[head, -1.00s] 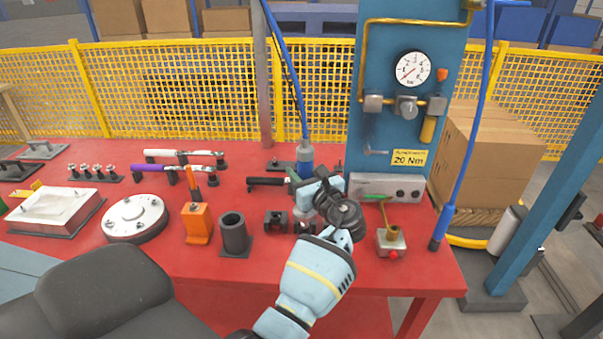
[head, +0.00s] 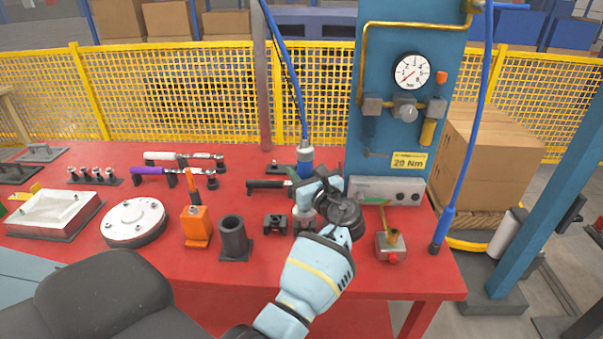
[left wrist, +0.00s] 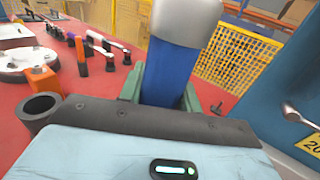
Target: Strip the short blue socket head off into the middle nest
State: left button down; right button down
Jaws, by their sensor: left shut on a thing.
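My left gripper (head: 308,188) is shut on the blue and silver tool (head: 304,157), which hangs upright from a blue hose. In the left wrist view, the green fingertips (left wrist: 160,95) close around the tool's blue body (left wrist: 172,72), with a silver part above. Black nests stand in a row below: one (head: 275,223) is clear to see at the left. A silver piece (head: 303,215) shows beneath the gripper at the adjoining nest; I cannot tell whether it is seated. Any nest further right is hidden by my wrist. No blue socket head can be made out.
A dark cup (head: 234,238) and an orange holder (head: 196,226) stand left of the nests. A small box with a red button (head: 391,246) is at the right, before the blue gauge panel (head: 375,95). The red table (head: 200,268) is clear along its front.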

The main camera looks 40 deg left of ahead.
pick_arm(q)
jog(key=shift+w+a+r, duration=0.1)
jog(key=shift+w+a, duration=0.1)
jog(key=shift+w, duration=0.15)
pick_arm(e)
jog(key=shift+a, duration=0.15)
pick_arm(q)
jog(key=shift+w+a, duration=0.15)
jog(key=shift+w, duration=0.05)
dwell(0.4)
jog(key=shift+w+a, duration=0.15)
jog(key=shift+w, duration=0.15)
dwell(0.4)
jog(key=shift+r, duration=0.1)
pick_arm(e)
jog(key=shift+w+r, duration=0.15)
jog(key=shift+r, duration=0.1)
jog(key=shift+d, duration=0.2)
dwell(0.3)
